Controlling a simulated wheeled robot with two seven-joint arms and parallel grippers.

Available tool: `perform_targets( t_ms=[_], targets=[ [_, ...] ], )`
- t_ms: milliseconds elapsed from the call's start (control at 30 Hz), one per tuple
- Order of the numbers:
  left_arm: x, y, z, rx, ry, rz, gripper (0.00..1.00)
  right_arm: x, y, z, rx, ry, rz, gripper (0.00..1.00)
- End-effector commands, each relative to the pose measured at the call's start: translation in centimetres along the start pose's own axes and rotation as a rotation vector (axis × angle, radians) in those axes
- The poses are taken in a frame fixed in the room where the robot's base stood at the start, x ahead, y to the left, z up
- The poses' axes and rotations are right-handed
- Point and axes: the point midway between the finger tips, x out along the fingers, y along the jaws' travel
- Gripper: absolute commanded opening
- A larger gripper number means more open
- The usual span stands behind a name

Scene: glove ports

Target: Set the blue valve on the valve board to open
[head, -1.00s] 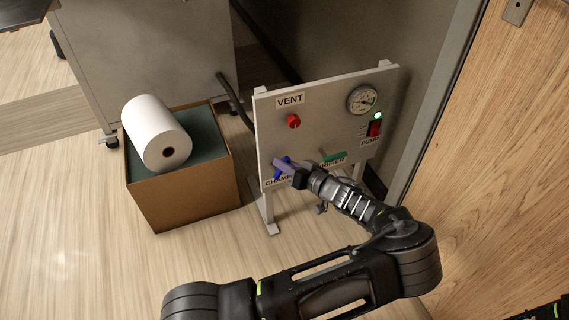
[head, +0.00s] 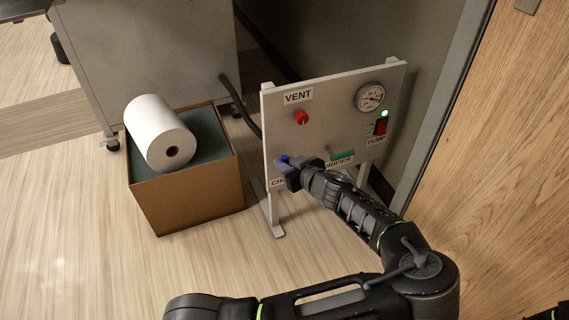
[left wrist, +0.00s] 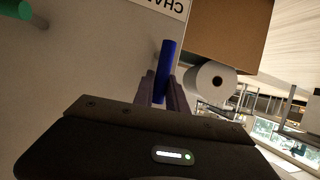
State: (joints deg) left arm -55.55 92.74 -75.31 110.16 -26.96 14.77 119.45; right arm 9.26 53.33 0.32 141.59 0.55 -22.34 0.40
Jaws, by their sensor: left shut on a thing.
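The valve board (head: 330,105) is a grey upright panel on feet. Its blue valve (head: 285,158) sits at the lower left, above the partly hidden CHAMBER label, and is mostly covered by my gripper. In the left wrist view the blue handle (left wrist: 167,58) stands between the two fingers. My left gripper (head: 283,164) is shut on the blue handle. The green valve (head: 342,155), above the PURIFIER label, has its handle roughly level. My right gripper is not in view; only a dark bit of arm shows at the bottom right corner.
The board also carries a red VENT knob (head: 301,118), a round gauge (head: 370,97) and a red PUMP switch (head: 380,127) with a lit green lamp. A cardboard box (head: 187,195) with a white roll (head: 160,133) stands left. A wooden door (head: 500,170) is at right.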

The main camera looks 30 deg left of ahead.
Motion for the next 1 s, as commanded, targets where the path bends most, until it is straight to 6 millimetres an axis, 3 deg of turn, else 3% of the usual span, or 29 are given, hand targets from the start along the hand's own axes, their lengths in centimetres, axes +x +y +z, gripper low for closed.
perform_targets(
  t_ms=[200, 233, 467, 767, 1000],
  targets=[
    [0.0, 0.0, 0.2, -0.004, -0.003, 0.0, 0.0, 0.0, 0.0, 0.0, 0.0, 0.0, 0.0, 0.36],
    [0.0, 0.0, 0.2, -0.003, -0.003, 0.0, 0.2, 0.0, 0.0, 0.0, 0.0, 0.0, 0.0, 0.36],
    [0.0, 0.0, 0.1, -0.002, -0.002, -0.001, 0.38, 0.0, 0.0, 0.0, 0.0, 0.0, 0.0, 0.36],
    [-0.2, 0.0, 0.0, -0.001, -0.001, 0.0, 0.39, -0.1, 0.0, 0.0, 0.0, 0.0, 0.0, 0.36],
    [-2.8, 0.1, -0.2, 0.0, -0.001, 0.002, 0.39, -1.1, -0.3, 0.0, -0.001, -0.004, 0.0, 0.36]
  ],
)
